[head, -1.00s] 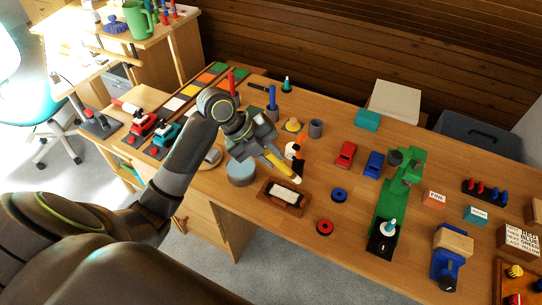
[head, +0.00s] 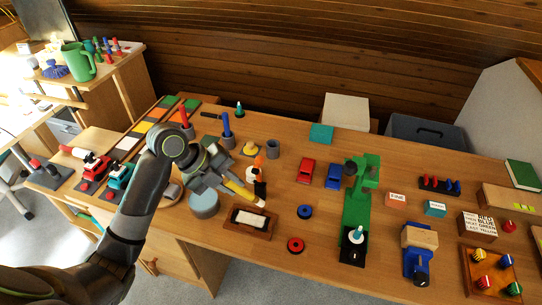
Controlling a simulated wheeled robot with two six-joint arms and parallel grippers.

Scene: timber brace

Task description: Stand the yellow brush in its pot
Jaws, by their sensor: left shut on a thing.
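The yellow brush (head: 241,191) is in my left gripper (head: 222,181), which is shut on it. The brush is tilted, close to lying flat, and its pale tip points right and down, above the wooden tray with the white pad. An empty grey pot (head: 272,149) stands upright on the bench, behind and to the right of the gripper, apart from the brush. A blue brush (head: 226,124) and a red brush (head: 184,117) stand in similar grey pots further left. My right gripper is not in view.
The wooden tray (head: 267,232) lies near the front edge. A small orange, white and black figure (head: 259,177) stands between brush and pot. A grey-blue round block (head: 204,204) is under the arm. Red (head: 307,170) and blue toy cars sit right of the pot.

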